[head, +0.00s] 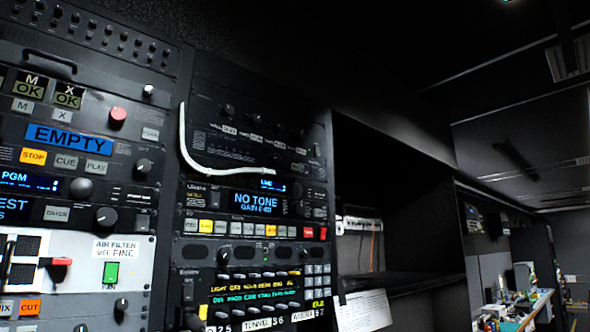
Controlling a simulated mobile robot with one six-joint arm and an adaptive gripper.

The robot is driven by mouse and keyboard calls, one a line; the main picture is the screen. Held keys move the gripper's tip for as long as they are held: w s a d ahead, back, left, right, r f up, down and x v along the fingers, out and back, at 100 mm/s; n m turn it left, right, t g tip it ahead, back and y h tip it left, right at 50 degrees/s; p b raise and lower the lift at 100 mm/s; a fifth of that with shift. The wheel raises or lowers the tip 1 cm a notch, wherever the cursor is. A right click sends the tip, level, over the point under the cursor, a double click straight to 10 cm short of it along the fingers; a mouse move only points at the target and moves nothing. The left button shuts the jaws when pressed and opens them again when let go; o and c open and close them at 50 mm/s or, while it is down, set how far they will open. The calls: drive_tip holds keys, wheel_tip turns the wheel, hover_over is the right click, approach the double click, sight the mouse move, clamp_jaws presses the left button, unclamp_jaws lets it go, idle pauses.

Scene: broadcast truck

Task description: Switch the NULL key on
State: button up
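I cannot make out a key marked NULL; many of the small labels are too small or blurred to read. In the head view, the rack unit whose display (258,203) reads "NO TONE" has a row of keys (250,228) below it, mostly grey with some yellow and red ones. Another display (68,139) reads "EMPTY", with STOP (33,156), CUE (66,162) and PLAY (96,167) keys under it. My gripper is not in view.
A white cable (187,150) loops across the right rack's front. A green switch (111,272) sits under an "AIR FILTER" label at lower left. An open dark shelf bay (400,275) stands right of the racks. A cluttered counter (525,312) is far right.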

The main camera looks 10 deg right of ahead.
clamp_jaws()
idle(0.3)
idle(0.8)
